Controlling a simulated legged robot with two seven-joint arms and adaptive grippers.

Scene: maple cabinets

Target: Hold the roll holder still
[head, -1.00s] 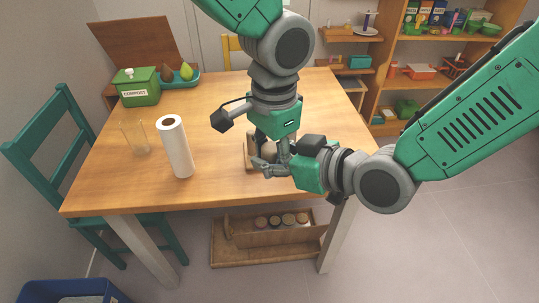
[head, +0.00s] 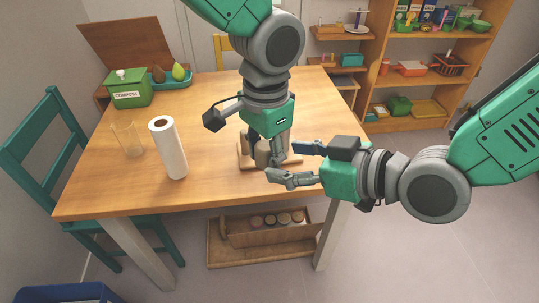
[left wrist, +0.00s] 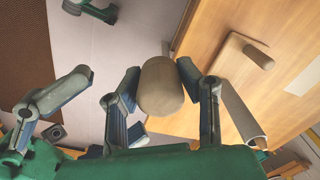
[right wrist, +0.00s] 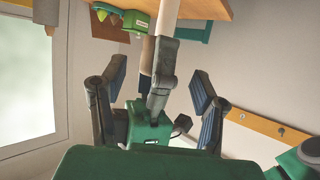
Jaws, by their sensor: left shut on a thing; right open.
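The wooden roll holder (head: 245,160) stands near the front edge of the table, with a flat base and a thick tan upright part (head: 262,156). My left gripper (head: 268,150) points down over it and is shut on that part. The left wrist view shows a rounded tan wooden piece (left wrist: 161,87) between the fingers, beside a board with a short peg (left wrist: 231,86). My right gripper (head: 292,164) is open and empty just right of the holder. The right wrist view shows its spread fingers (right wrist: 157,92), with my left gripper between them. The holder is partly hidden by my left gripper.
A white paper roll (head: 168,150) stands upright on the table (head: 215,190), with a clear glass (head: 129,139) left of it. A green compost bin (head: 130,90) and a blue tray with pears (head: 178,82) are at the back left. Shelves stand at right.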

